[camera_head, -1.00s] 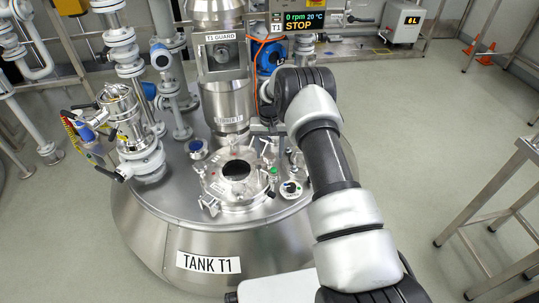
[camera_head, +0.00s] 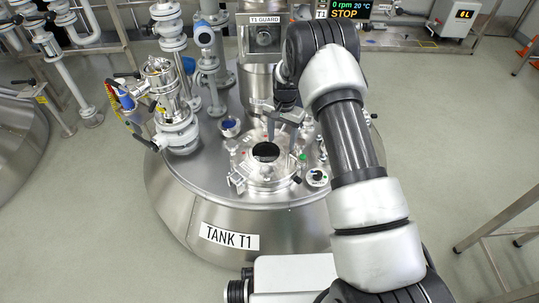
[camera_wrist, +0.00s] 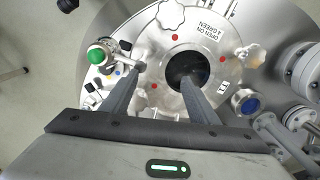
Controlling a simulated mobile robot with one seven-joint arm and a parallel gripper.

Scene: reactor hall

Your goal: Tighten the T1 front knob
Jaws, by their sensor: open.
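Tank T1 (camera_head: 190,222) has a round steel lid (camera_head: 262,183) with a dark round opening. In the wrist view, the lid (camera_wrist: 215,45) carries star-shaped knobs and several red dots. The knob at the top (camera_wrist: 172,14), nearest the tank's front, has a red dot beside it. Another knob (camera_wrist: 253,57) sits to the right. My gripper (camera_head: 284,128) is open above the lid. In the wrist view, its fingers (camera_wrist: 160,75) are apart, one overlapping the dark opening. Nothing shows held. The lid's rear part is partly hidden by my gripper.
A green button (camera_wrist: 96,55) and small fittings stand beside the lid. A blue sight glass (camera_head: 230,127) and a valve column (camera_head: 172,110) rise from the tank top at left. The T1 guard housing (camera_head: 262,45) stands behind. Open floor lies to the right.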

